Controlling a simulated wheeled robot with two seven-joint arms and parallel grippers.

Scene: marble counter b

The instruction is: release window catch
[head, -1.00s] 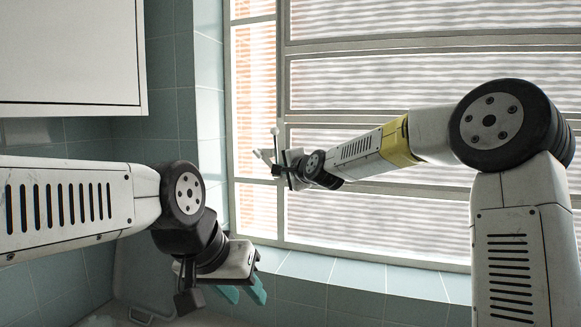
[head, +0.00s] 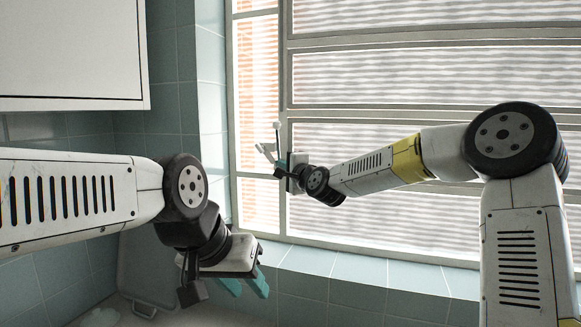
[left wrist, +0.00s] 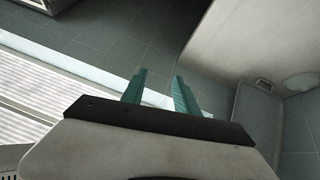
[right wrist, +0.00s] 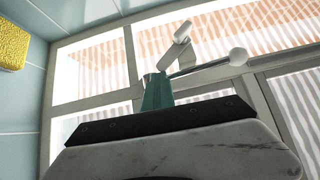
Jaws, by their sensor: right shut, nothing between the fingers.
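The window catch (head: 266,151) is a pale lever and a thin rod with a round tip, on the upright between the narrow left pane and the wide panes. It also shows in the right wrist view (right wrist: 175,53), with its white knob (right wrist: 238,57) to the right. My right gripper (head: 283,165) is at the catch, its teal fingers together and empty. In the right wrist view the fingers (right wrist: 157,92) overlap the catch's base; I cannot tell whether they touch. My left gripper (head: 249,286) hangs low above the counter, fingers apart and empty; they also show in the left wrist view (left wrist: 158,85).
A white cabinet (head: 70,50) hangs at upper left. The tiled sill (head: 350,268) runs below the window. A yellow sponge (right wrist: 13,46) shows at the left of the right wrist view.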

